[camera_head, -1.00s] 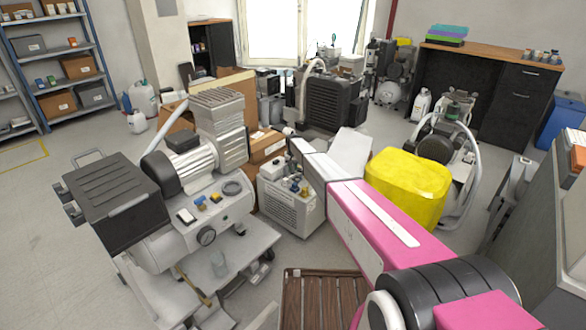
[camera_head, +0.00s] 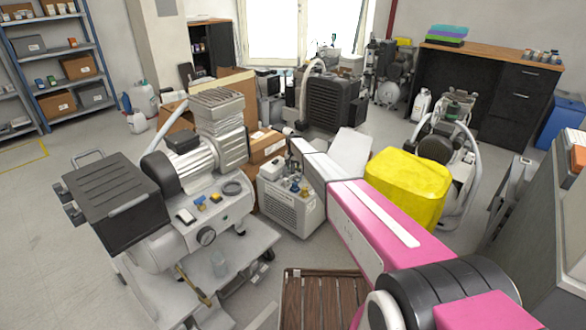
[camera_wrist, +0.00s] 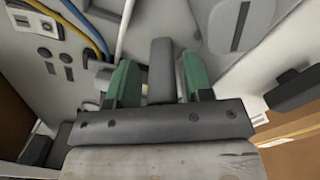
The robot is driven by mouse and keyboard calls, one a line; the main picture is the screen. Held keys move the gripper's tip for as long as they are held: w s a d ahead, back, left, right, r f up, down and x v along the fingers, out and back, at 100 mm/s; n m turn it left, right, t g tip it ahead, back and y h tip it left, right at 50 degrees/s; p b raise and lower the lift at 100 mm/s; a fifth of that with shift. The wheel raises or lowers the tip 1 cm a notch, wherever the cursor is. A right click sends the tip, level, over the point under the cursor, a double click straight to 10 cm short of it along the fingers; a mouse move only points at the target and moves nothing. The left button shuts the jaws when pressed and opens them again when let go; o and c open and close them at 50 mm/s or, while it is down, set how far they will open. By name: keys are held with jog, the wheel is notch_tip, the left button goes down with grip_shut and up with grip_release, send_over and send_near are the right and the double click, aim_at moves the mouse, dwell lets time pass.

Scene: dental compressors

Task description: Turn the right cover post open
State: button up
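In the wrist view my gripper (camera_wrist: 158,78) shows two green fingers set apart. A dark grey upright piece (camera_wrist: 162,68) stands between them, with a narrow gap on each side. I cannot tell whether this piece is the right cover post. Beyond the fingers is a pale grey machine surface (camera_wrist: 85,15) with sockets and blue and yellow cables. In the head view my arm reaches toward a small white compressor (camera_head: 290,207) in the middle. My fingers are hidden there, and no cover post can be made out.
A larger compressor with a black box (camera_head: 118,205) stands at left on a white cart. A yellow container (camera_head: 408,185) is right of my arm. A slatted wooden piece (camera_head: 322,298) lies in front. A black handle (camera_wrist: 293,92) and cardboard (camera_wrist: 290,150) show at right in the wrist view.

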jog(key=shift+a, duration=0.15)
jog(key=n, duration=1.1)
notch_tip(320, 180, up, 11)
jog(key=shift+f, duration=0.15)
jog(key=s+d+r+m, duration=0.1)
jog(key=s+d, duration=0.4)
jog(key=s, duration=0.4)
jog(key=s+d+m, duration=0.2)
jog(key=s+d, duration=0.3)
jog(key=s, duration=0.5)
jog(key=s+d+r+m, duration=0.1)
jog(key=s+d+m, duration=0.1)
jog(key=s+d, duration=0.3)
jog(key=shift+s+d+r, duration=0.3)
jog(key=shift+s+r, duration=0.05)
jog(key=shift+s, duration=1.85)
jog(key=s+d+r+m, duration=0.1)
jog(key=s+d+r, duration=0.1)
jog(key=s, duration=0.8)
jog(key=s+d+r+m, duration=0.1)
jog(key=s+d, duration=0.3)
jog(key=s, duration=0.6)
jog(key=s+d+r+m, duration=0.2)
jog(key=s+d+m, duration=0.1)
jog(key=s, duration=0.7)
jog(key=shift+d+r, duration=0.15)
jog(key=shift+r, duration=0.2)
